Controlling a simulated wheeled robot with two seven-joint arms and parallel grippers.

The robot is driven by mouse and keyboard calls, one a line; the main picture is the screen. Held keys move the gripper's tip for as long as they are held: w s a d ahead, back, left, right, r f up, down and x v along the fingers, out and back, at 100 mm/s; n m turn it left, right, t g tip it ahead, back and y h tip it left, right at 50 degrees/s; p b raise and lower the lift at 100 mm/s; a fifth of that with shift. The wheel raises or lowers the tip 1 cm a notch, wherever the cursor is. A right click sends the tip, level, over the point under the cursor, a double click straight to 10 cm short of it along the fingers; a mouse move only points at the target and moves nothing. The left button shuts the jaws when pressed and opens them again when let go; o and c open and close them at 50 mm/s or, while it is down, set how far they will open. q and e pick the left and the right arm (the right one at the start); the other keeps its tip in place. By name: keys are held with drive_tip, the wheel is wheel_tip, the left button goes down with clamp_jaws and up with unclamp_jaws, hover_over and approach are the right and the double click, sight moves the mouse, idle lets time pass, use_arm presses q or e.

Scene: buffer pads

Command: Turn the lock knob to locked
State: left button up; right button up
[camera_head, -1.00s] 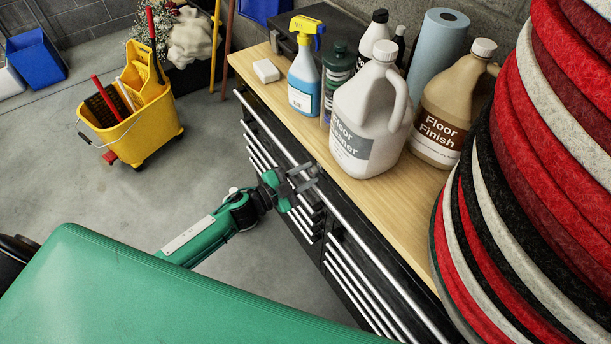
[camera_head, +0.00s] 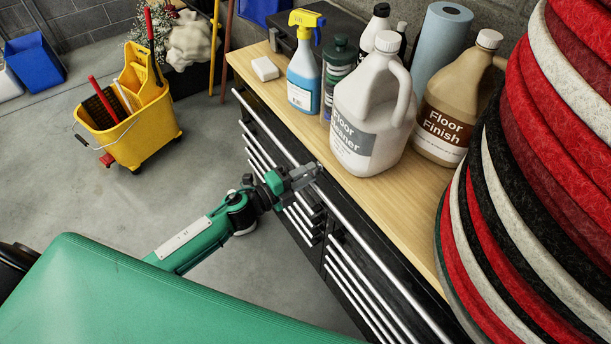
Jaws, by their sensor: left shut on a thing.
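My left gripper (camera_head: 304,176) is at the top front edge of the black tool chest (camera_head: 284,204), close to its upper rail and drawer fronts. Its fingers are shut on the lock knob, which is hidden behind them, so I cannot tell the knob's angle. My green left arm (camera_head: 192,243) reaches in from the lower left. My right gripper is out of view.
The wooden top (camera_head: 407,202) holds a white floor cleaner jug (camera_head: 371,110), a tan floor finish jug (camera_head: 455,105) and a blue spray bottle (camera_head: 304,75). Stacked red, black and white pads (camera_head: 560,130) stand at right. A yellow mop bucket (camera_head: 130,120) is on the floor.

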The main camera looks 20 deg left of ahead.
use_arm(q)
drive_tip(key=shift+f+m, duration=0.1)
drive_tip(key=shift+m, duration=0.3)
drive_tip(key=o, duration=1)
drive_tip(key=shift+s, duration=0.1)
drive_tip(key=shift+c, duration=0.2)
